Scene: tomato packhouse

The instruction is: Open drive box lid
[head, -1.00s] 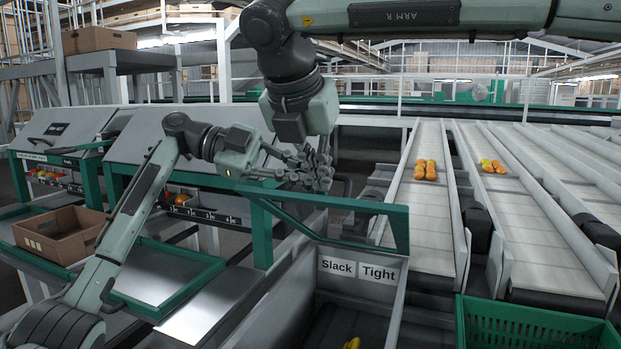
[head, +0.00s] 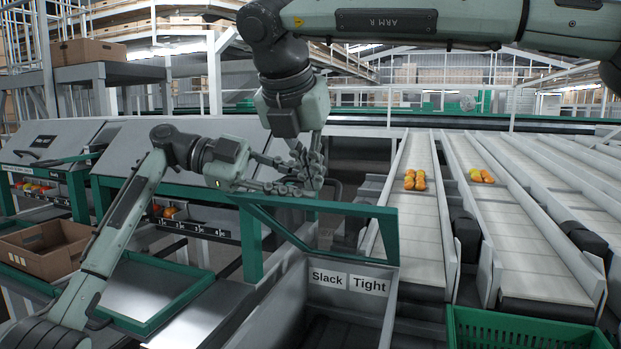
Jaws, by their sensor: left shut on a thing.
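No lid is clearly marked as the drive box lid. A sloping grey cover (head: 122,147) stands behind my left arm and looks closed. Another sloping grey cover (head: 50,140) with a dark label and handle bar is at the far left, also down. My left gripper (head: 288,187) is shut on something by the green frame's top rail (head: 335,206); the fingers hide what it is. My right gripper (head: 308,172) hangs fingers down just above and beside it, overlapping it in the picture. Whether its fingers are open or shut is unclear.
A grey bin wall with Slack (head: 327,279) and Tight (head: 368,285) labels stands below the frame. Conveyor lanes carry orange tomatoes (head: 415,180). A green crate (head: 525,325) is at lower right, a cardboard box (head: 48,248) at left.

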